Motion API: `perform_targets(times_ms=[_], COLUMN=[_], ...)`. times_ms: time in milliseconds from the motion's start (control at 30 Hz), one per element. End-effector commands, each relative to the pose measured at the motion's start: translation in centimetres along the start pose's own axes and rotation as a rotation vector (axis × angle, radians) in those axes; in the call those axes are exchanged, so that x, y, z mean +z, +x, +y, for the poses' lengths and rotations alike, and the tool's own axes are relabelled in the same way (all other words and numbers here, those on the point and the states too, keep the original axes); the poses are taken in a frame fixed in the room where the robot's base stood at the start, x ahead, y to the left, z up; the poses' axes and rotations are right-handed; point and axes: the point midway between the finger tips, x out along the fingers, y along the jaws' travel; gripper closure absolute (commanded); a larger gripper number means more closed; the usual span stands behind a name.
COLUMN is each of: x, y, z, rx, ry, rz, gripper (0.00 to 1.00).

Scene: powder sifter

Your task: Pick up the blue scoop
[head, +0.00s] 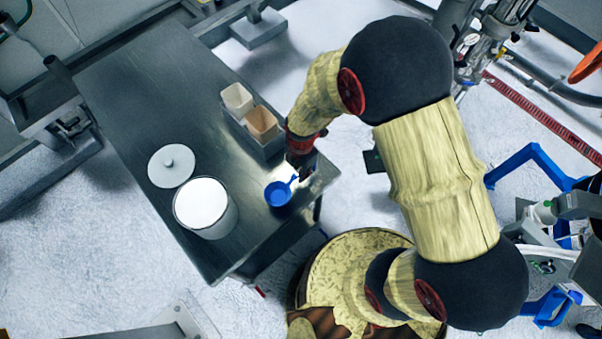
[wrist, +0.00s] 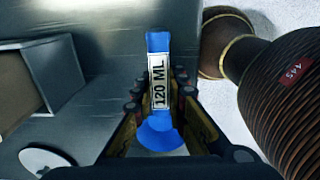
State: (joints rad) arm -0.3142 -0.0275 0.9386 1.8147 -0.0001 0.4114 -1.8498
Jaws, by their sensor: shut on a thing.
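The blue scoop (head: 278,194) is near the right edge of the metal table in the head view. Its handle points up and right toward my gripper (head: 300,172). In the wrist view the scoop's handle (wrist: 157,75) carries a white "120 ML" label and lies between the two fingers of my gripper (wrist: 158,95). The gripper is shut on the handle. Part of the handle is hidden by the gripper in the head view. I cannot tell whether the scoop touches the table or is held just above it.
On the metal table (head: 150,85), a white-filled pot (head: 228,219) stands left of the scoop, with a round lid (head: 171,166) beyond it. The table's far end is clear.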

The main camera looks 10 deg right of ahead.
Motion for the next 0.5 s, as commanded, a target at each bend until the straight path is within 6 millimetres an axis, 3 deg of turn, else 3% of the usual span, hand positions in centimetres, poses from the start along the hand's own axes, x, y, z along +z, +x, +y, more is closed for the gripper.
perform_targets(times_ms=[267, 500], x=[-2.9, -6.0], y=[-5.8, -7.7], z=[-4.0, -8.3], rx=[0.001, -0.002], ry=[-0.004, -0.005], rz=[0.000, 0.001], gripper=[1.00, 1.00])
